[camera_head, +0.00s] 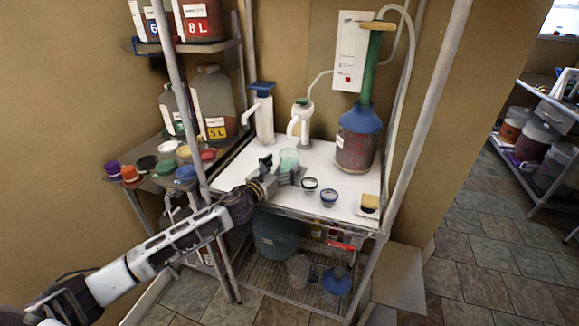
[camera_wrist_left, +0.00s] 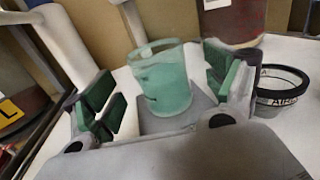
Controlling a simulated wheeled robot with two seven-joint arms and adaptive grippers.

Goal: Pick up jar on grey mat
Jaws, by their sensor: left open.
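The jar (camera_head: 289,159) is a greenish, translucent open cup standing upright on a grey mat on the white table. In the left wrist view the jar (camera_wrist_left: 163,80) stands between the two green-padded fingers, with the grey mat (camera_wrist_left: 150,122) under it. My left gripper (camera_head: 280,172) is open, with its fingers on either side of the jar. In the left wrist view there is a visible gap between the left finger and the jar. My right gripper is not in view.
Two small bowls (camera_head: 329,197) (camera_head: 310,184) stand right of the gripper. A metal post (camera_head: 181,90) rises left of the table.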

